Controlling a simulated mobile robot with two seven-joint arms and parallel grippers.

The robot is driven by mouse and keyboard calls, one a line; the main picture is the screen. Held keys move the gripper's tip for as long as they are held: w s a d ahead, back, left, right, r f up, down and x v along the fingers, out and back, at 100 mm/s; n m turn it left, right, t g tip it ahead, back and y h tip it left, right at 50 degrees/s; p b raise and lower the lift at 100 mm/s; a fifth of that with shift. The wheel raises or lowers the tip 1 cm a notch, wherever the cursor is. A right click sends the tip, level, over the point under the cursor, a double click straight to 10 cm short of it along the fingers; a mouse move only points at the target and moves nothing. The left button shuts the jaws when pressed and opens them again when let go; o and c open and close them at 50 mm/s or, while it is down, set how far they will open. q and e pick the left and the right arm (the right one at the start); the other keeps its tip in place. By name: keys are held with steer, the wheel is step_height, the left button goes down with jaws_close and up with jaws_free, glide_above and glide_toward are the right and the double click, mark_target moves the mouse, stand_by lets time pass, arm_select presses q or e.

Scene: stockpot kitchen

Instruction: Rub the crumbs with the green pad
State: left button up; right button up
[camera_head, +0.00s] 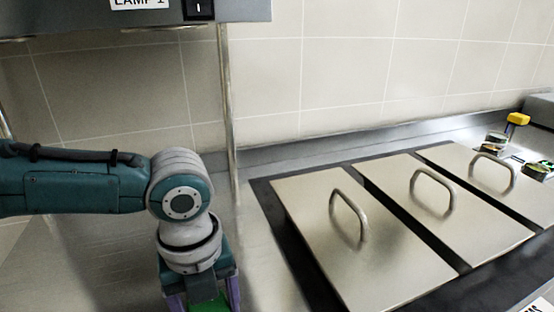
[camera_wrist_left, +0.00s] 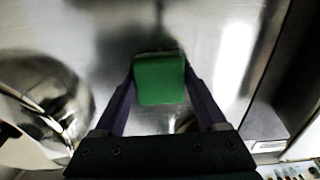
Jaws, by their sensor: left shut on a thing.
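My left gripper (camera_wrist_left: 159,88) is shut on the green pad (camera_wrist_left: 160,80), which sits between its two purple fingers in the left wrist view. The pad faces a shiny steel counter (camera_wrist_left: 220,50); I cannot tell whether it touches it. In the head view the left arm comes in from the left and points down at the bottom edge. A bit of the green pad (camera_head: 208,303) shows there. No crumbs can be made out in either view. My right gripper is not in view.
Three lidded steel wells (camera_head: 340,240) with arched handles lie right of my left arm. A round shiny metal vessel (camera_wrist_left: 45,100) is at the left in the wrist view. A lamp housing (camera_head: 130,15) hangs above the arm. A yellow-topped item (camera_head: 517,119) stands at the far right.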

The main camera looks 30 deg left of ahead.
arm_select(q)
steer(key=shift+w+d+f+b, duration=0.15)
steer(key=shift+w+d+b, duration=0.6)
steer(key=shift+w+d, duration=0.45)
steer(key=shift+w, duration=0.25)
steer(key=shift+s+d+r, duration=0.15)
steer(key=shift+d+r, duration=0.05)
steer(key=shift+r, duration=0.05)
steer(key=shift+s+d+r+p, duration=0.1)
steer(key=shift+s+d+p, duration=0.3)
steer(key=shift+p, duration=0.3)
steer(key=shift+s+a+p, duration=0.35)
steer(key=shift+p, duration=0.1)
steer(key=shift+s+a+f+p, duration=0.25)
steer(key=shift+s+a+p, duration=0.5)
steer(key=shift+s+a, duration=0.25)
steer(key=shift+s+a+r+p, duration=0.15)
steer(key=shift+s+a+p, duration=0.5)
steer(key=shift+s+p, duration=0.2)
steer(key=shift+s+a+p, duration=0.45)
steer(key=shift+s+a, duration=0.2)
steer(key=shift+s, duration=0.2)
steer(key=shift+s+a+f+p, duration=0.25)
steer(key=shift+s+a+p, duration=0.2)
steer(key=shift+s+a, duration=0.6)
steer(key=shift+s+a+r+p, duration=0.1)
steer(key=shift+s+a+p, duration=0.5)
steer(key=shift+s, duration=0.3)
steer(key=shift+s+a, duration=0.5)
steer(key=shift+s, duration=0.1)
